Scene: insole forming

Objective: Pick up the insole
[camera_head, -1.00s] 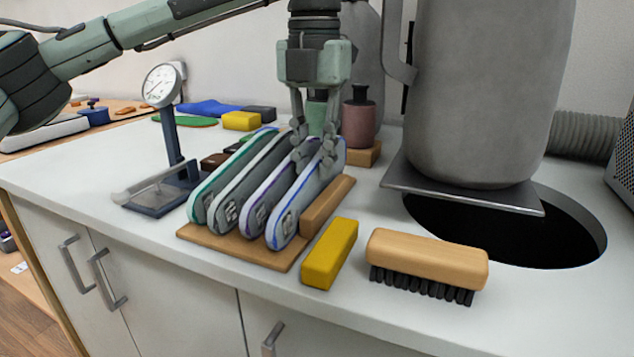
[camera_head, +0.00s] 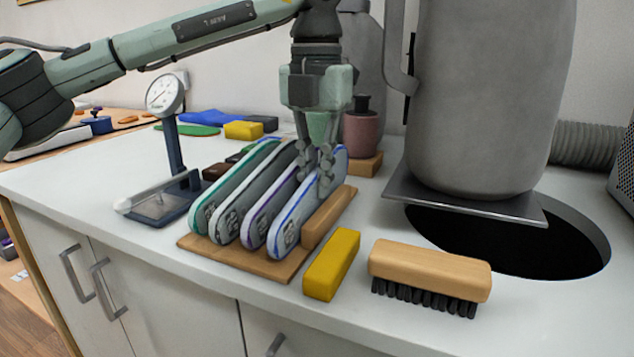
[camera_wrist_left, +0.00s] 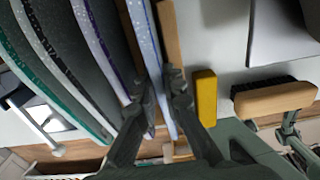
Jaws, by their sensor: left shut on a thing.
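Several insoles stand on edge side by side in a wooden rack (camera_head: 200,242). The rightmost is a pale insole with a blue rim (camera_head: 300,215), which also shows in the left wrist view (camera_wrist_left: 147,45). To its left stand a purple-rimmed insole (camera_head: 262,215), a dark grey insole (camera_head: 232,212) and a green-rimmed insole (camera_head: 205,208). My left gripper (camera_head: 325,170) points down from above and is shut on the upper part of the blue-rimmed insole, one finger on each side. The insole still sits in the rack.
A yellow block (camera_head: 332,264) and a wooden brush (camera_head: 430,268) lie right of the rack. A dial gauge (camera_head: 165,95) stands to the left. A large grey vessel (camera_head: 490,100) stands behind, by a dark round opening (camera_head: 490,245). The counter front is clear.

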